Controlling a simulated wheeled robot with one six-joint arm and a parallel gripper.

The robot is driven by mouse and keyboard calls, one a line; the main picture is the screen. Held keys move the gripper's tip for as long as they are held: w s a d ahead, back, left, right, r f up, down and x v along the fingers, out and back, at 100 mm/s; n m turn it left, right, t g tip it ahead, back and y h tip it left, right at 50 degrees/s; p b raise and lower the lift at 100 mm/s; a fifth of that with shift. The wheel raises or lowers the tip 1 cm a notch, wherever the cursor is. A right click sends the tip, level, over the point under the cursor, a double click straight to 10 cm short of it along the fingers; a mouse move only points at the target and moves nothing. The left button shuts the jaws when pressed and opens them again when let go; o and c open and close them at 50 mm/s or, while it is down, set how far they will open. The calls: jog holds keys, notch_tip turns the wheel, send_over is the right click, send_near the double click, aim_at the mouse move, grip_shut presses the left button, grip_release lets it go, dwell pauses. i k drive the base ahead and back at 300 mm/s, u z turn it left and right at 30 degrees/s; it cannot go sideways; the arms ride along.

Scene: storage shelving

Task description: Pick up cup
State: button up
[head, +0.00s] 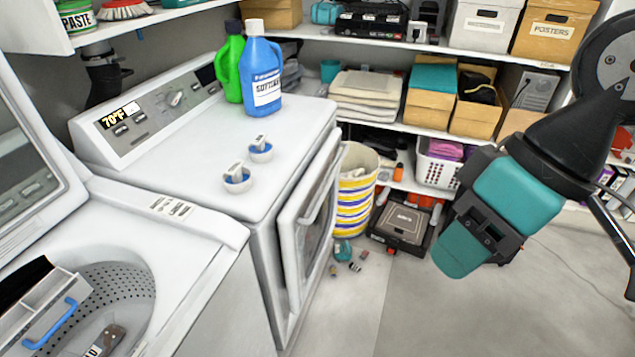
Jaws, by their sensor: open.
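Two small white cups with blue inside and a pale handle-like piece sit on the white dryer top, one nearer the front (237,180) and one just behind it (261,151). A teal cup-like container (329,71) stands on the middle shelf at the back. I cannot tell which of these is the task's cup. My gripper (463,250), teal and black, hangs in the air at the right, over the floor and well apart from all of them. It is open, and nothing shows in it; one finger partly hides the other.
Blue (262,80) and green (230,72) bottles stand on the back of the dryer (185,215). The dryer door (318,205) is ajar. An open washer (200,262) is at left. A striped basket (355,195) and shelves of boxes are behind. Floor at front right is mostly clear.

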aim_at(237, 180)
jog(key=z, duration=0.55)
jog(key=k, duration=0.8)
jog(key=z, duration=0.5)
jog(key=i, duration=1.35)
jog(key=u, duration=1.05)
jog(key=i, duration=0.85)
jog(key=u, duration=1.35)
jog(key=i, duration=0.35)
jog(key=u, duration=0.35)
